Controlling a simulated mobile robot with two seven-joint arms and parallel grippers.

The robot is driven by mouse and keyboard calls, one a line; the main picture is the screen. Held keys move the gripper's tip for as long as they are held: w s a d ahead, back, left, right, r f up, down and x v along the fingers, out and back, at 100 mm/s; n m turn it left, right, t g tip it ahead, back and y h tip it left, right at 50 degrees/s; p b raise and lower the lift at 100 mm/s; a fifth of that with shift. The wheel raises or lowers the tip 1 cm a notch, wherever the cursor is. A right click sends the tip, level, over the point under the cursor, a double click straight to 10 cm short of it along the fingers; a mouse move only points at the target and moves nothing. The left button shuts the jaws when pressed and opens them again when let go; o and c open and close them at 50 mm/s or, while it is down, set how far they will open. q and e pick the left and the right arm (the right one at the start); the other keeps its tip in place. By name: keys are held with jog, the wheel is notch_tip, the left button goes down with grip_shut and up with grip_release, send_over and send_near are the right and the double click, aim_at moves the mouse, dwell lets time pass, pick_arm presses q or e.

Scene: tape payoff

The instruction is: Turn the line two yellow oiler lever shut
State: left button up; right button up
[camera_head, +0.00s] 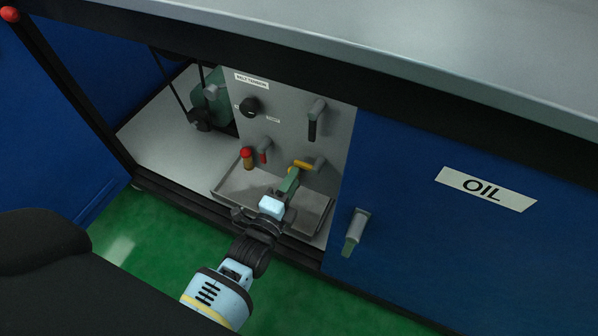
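The yellow lever (302,165) sits on a small grey valve fitting (319,163) on the grey panel, above a metal tray. It lies roughly level, pointing left. No line number is readable beside it. My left gripper (291,178) reaches up from below, its greenish fingers at or very near the lever. The fingers overlap in this view, so I cannot tell whether they are open, shut or touching the lever. They hide part of it. My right gripper is not in view.
A black lever (312,130) hangs above. The tray (228,191) lies below. Right are a blue OIL door (440,240) and a grey-green handle (355,232). A worktop (420,45) overhangs.

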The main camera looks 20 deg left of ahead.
aim_at(301, 167)
pick_arm(q)
jog(key=shift+w+b, duration=0.55)
jog(key=shift+w, duration=1.35)
jog(key=shift+c, duration=0.5)
grip_shut()
